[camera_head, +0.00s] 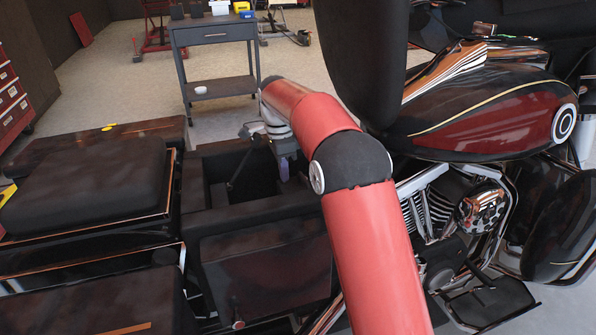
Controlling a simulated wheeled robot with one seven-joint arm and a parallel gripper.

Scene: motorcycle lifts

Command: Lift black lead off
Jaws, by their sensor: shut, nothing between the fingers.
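My red arm reaches from the lower right over an open black compartment (262,214) on the motorcycle. My gripper (284,173) is at its end, pointing down into the compartment; its fingertips are small and partly in shadow. It is shut, with nothing seen in it. A thin dark strip (240,166) slants down inside the compartment, just left of my gripper. It may be the black lead, but I cannot tell for sure. The dark interior and my arm hide the compartment's right side.
A black padded seat (85,185) lies left of the compartment. The red and black motorcycle tank (500,115) and engine (435,215) stand to the right. A red tool chest (12,95) stands far left.

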